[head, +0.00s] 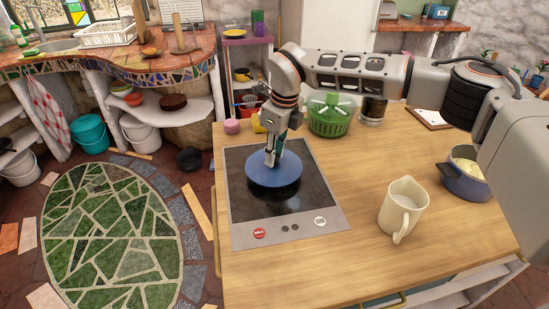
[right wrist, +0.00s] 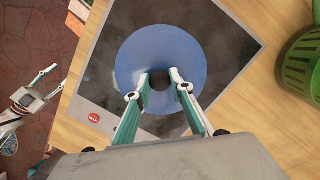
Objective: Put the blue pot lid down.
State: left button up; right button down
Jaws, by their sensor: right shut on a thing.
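The blue pot lid (head: 268,177) is a round, flat-looking disc over the black cooktop (head: 237,199). My right gripper (head: 272,160) points down and is shut on the lid's dark knob. The right wrist view shows the two fingertips (right wrist: 163,80) on either side of the knob, with the blue lid (right wrist: 135,57) spread level around it. I cannot tell whether its rim touches the cooktop or is slightly above it. My left gripper (right wrist: 32,96) shows only at the left of the right wrist view, away from the counter, with fingers apart.
A blue pot (head: 464,187) with pale contents stands uncovered at the right. A cream pitcher (head: 402,210) stands in front of it. A green basket (head: 330,119) and a glass jar (head: 373,108) are behind. Bare wood (head: 345,180) lies right of the cooktop.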

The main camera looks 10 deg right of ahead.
aim_at(280, 167)
jog(key=shift+f, duration=1)
jog(key=shift+f, duration=0.2)
jog(key=c, duration=1.8)
grip_release()
jog(key=shift+o, duration=0.2)
notch_tip(280, 167, up, 12)
jog(key=s+d+b, duration=0.1)
jog(key=shift+s+d, duration=0.15)
